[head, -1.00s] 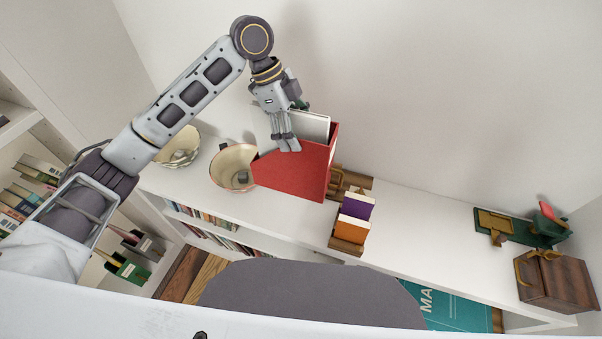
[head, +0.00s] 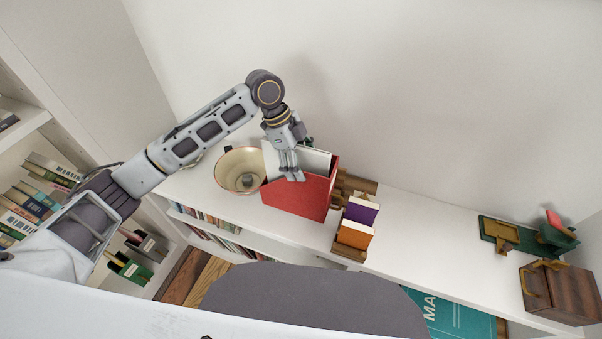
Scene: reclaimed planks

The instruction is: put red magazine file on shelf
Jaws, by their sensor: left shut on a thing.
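The red magazine file (head: 302,196) with white contents is at the white shelf top (head: 420,222), between a cream bowl and a wooden book holder. Its base appears at or very near the surface; I cannot tell if it touches. My left gripper (head: 292,176) is shut on the red magazine file at its near upper edge, pointing down from above. The lower part of the gripper's far finger is hidden by the file's wall. My right gripper is not in view.
A cream bowl (head: 238,170) stands close left of the file. A wooden holder with purple and orange books (head: 357,222) stands close right. A wooden box (head: 562,290) and green stand (head: 553,238) are far right. The shelf top between is clear.

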